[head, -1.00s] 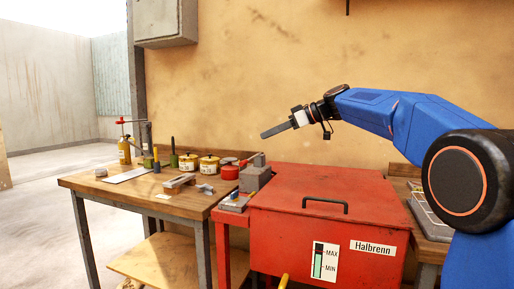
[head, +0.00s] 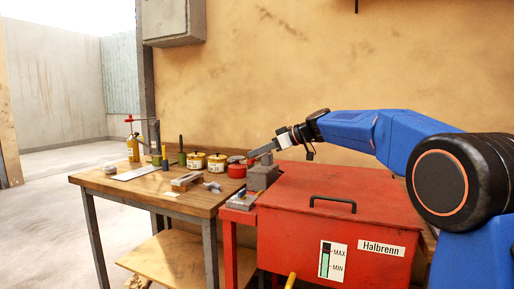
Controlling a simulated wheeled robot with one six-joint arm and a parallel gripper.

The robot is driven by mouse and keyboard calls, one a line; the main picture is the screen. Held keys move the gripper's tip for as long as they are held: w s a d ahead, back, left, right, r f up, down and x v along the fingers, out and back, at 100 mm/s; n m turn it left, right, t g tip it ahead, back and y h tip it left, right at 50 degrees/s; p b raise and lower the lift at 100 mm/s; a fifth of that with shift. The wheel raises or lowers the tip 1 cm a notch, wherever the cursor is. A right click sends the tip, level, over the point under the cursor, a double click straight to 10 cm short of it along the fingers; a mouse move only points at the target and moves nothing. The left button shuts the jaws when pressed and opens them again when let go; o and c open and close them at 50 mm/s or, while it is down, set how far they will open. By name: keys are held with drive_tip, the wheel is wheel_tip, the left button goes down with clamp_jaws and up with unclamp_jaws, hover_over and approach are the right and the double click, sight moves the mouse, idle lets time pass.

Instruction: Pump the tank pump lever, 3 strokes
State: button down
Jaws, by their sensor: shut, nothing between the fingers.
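The red tank (head: 325,215) stands right of the workbench, with a black handle on its lid and a MAX/MIN gauge (head: 327,260) on its front. The grey pump block (head: 262,177) is at the tank's left edge. My gripper (head: 252,154) is shut and empty, its fingers pointing left and slightly down, just above the pump block. The pump lever is mostly hidden behind or beside the fingertips; I cannot tell whether they touch it.
The workbench (head: 140,190) at left holds yellow tins (head: 217,162), a red tin (head: 237,170), a bottle (head: 133,148) and small tools. A grey wall box (head: 174,22) hangs above. The air in front of the wall is clear.

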sight(252, 162)
drive_tip(key=shift+f, duration=0.15)
drive_tip(key=shift+n+t, duration=0.3)
drive_tip(key=shift+n, duration=0.2)
drive_tip(key=shift+s+f, duration=0.1)
drive_tip(key=shift+f, duration=3.4)
drive_tip(key=r, duration=0.2)
drive_tip(key=s+a+r, duration=0.1)
drive_tip(key=r, duration=0.1)
drive_tip(key=shift+a, duration=0.1)
drive_tip(key=s+v, duration=0.1)
drive_tip(key=v, duration=0.9)
drive_tip(key=shift+a+r, duration=0.2)
drive_tip(key=shift+a, duration=0.05)
